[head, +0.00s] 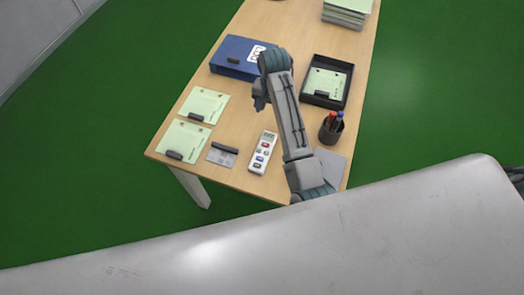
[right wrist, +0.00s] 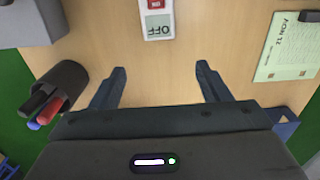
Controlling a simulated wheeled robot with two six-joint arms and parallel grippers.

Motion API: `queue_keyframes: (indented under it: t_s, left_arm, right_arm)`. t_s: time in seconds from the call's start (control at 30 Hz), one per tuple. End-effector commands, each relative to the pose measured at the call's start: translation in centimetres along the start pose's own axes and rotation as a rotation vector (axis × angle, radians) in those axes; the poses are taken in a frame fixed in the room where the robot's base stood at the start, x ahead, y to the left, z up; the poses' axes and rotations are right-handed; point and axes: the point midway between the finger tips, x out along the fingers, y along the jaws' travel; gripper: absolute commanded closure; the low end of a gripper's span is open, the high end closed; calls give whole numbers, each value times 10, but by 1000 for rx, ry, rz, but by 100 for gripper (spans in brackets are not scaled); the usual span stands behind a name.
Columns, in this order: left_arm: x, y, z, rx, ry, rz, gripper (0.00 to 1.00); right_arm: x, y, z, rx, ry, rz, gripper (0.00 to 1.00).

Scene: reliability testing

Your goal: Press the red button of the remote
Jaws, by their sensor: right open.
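The white remote (head: 256,167) lies flat on the desk near its front edge. Its red button (head: 265,145) sits just below the small display, with other buttons farther down. In the right wrist view the display (right wrist: 159,27) reads OFF upside down, and the red button (right wrist: 155,3) is cut by the top edge. My right gripper (head: 259,100) is above the desk, beyond the display end of the remote. Its two fingers (right wrist: 160,88) are apart with bare wood between them, and they do not touch the remote. My left gripper is not in view.
A pen cup (head: 330,132) and a black tray (head: 345,101) stand right of my arm. A blue binder (head: 228,68) lies behind. Green paper sheets (head: 203,102) and a card (head: 221,158) lie left of the remote. Bare wood surrounds the remote.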

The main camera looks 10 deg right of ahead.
Motion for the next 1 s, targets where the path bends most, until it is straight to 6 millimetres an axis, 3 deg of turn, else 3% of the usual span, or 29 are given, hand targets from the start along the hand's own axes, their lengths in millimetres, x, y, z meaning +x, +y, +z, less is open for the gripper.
queue_keyframes:
  t_s: [0.37,0.7,0.73,1.0]
  left_arm:
    - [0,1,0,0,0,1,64]
    - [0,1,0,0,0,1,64]
    - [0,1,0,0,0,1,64]
    - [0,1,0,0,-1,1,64]
  right_arm:
    - [0,0,0,0,0,0,30]
    - [0,0,0,0,0,0,97]
    - [0,0,0,0,0,0,100]
    - [0,0,0,0,0,0,100]
